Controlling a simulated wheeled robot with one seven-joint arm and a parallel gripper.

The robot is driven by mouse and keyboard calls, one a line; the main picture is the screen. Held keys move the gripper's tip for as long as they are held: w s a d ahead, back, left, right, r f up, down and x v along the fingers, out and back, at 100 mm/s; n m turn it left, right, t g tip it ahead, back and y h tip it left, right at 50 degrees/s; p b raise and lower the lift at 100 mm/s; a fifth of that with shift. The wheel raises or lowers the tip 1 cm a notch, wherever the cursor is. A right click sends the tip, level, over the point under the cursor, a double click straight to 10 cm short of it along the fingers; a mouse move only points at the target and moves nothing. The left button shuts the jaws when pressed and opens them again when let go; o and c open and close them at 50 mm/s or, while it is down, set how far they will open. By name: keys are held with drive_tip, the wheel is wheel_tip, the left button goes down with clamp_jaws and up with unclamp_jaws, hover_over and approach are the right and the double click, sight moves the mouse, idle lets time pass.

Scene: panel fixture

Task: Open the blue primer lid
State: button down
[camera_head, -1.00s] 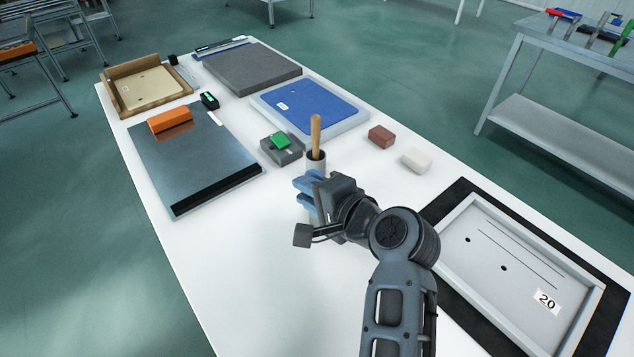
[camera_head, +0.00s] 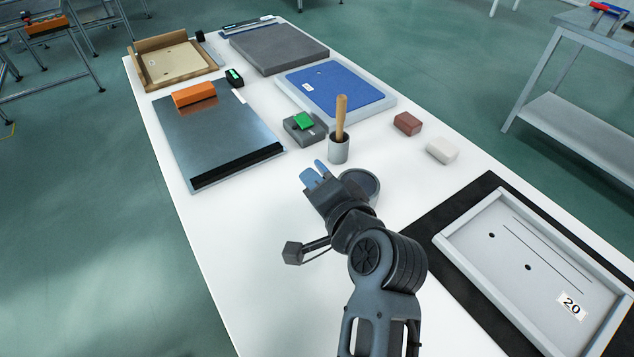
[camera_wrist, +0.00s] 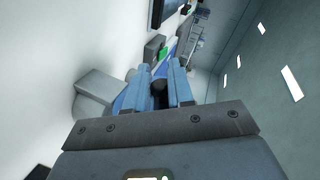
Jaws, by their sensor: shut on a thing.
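My gripper (camera_head: 315,173) is just left of a round grey pot (camera_head: 374,186), with blue fingers pointing away from my arm. The pot's top shows a dark blue-grey round surface inside a pale rim. My wrist hides part of the pot, and I cannot tell how deep that surface lies. In the wrist view my gripper (camera_wrist: 158,88) is closed on a small dark piece (camera_wrist: 160,84) between the fingers, apparently the grip of the blue primer lid. The rest of the lid does not show clearly.
A grey cup (camera_head: 339,150) with a wooden handle (camera_head: 341,116) stands just beyond my gripper. A grey block with a green top (camera_head: 304,122) is beside it. Brown (camera_head: 407,123) and white (camera_head: 442,150) blocks lie right. The white table at front left is clear.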

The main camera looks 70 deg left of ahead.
drive_tip(key=c, duration=1.1)
unclamp_jaws()
drive_tip(key=v, duration=0.7)
drive_tip(key=shift+d, duration=0.4)
drive_tip(key=shift+r, duration=0.1)
